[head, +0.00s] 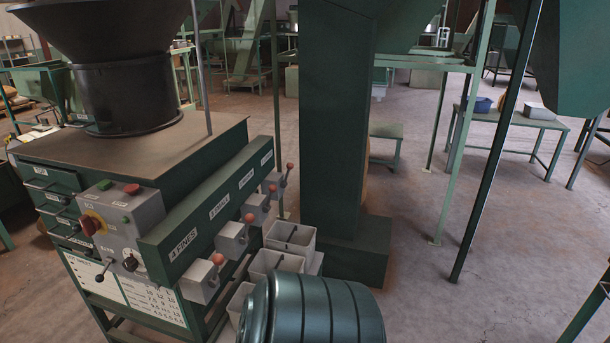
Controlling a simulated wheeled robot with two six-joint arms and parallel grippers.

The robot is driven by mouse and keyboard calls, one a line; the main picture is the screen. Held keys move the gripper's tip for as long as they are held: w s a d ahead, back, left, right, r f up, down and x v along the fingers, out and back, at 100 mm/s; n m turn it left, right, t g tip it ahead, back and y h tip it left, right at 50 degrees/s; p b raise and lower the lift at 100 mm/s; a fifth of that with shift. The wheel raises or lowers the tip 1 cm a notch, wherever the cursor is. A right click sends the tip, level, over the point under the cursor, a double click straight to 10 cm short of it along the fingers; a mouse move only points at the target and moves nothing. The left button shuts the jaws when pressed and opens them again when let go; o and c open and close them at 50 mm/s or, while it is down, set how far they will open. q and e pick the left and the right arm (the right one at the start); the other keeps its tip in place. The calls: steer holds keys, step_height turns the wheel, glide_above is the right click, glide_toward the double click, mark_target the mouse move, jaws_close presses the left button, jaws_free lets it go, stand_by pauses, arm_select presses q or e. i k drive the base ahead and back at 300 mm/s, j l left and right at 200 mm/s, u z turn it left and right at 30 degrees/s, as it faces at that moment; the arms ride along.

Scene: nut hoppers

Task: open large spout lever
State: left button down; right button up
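A green sorting machine stands at the left, with a long green label beam (205,220) along its side. Below the beam is a row of grey spout boxes, each with a lever ending in an orange or red ball knob. The nearest label reads "4 FINES" (183,243), above the nearest spout box (197,283) with its knob (218,258). The other knobs follow farther back: one (249,217), another (272,187), and the farthest (290,166). The farther labels are too small to read surely, so I cannot tell which lever is the large one. Neither gripper is in view.
Pale open bins (290,238) stand under the spouts. A grey control box (117,225) with knobs is on the machine's near end. A thick green column (335,120) stands behind the bins. A ribbed teal rounded body hides the bottom middle.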

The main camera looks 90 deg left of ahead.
mark_target(290, 165)
steer(key=i+j+u, duration=0.15)
steer(key=u, duration=0.3)
steer(key=i+u, duration=0.25)
steer(key=u, duration=0.25)
steer(key=i+u, duration=0.2)
steer(key=u, duration=0.25)
steer(key=i+l+u, duration=0.1)
steer(key=u, duration=0.35)
steer(key=i+u, duration=0.6)
steer(key=i, duration=0.15)
